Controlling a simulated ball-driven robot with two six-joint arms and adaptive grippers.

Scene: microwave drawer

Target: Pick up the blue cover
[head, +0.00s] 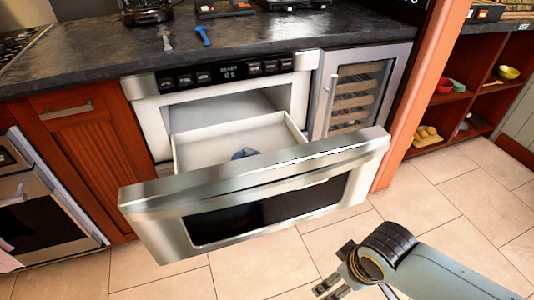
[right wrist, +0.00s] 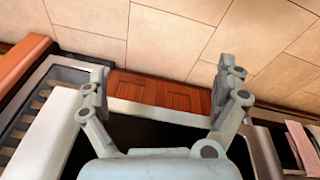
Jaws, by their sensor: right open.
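A small blue object (head: 245,153), likely the blue cover, lies inside the open microwave drawer (head: 255,188). The drawer's front hides part of it, so its full shape cannot be told. My right gripper (head: 335,284) is in front of the drawer at the lower right, apart from it and from the blue object. In the right wrist view my right gripper (right wrist: 165,85) has its two fingers spread wide with nothing between them. My left gripper is in neither view.
The drawer's front panel juts out over the tiled floor (head: 430,205). On the dark counter (head: 270,30) above lie a blue-handled tool (head: 203,36) and a grey tool (head: 165,38). A wine cooler (head: 350,95) stands right of the microwave. Floor at right is clear.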

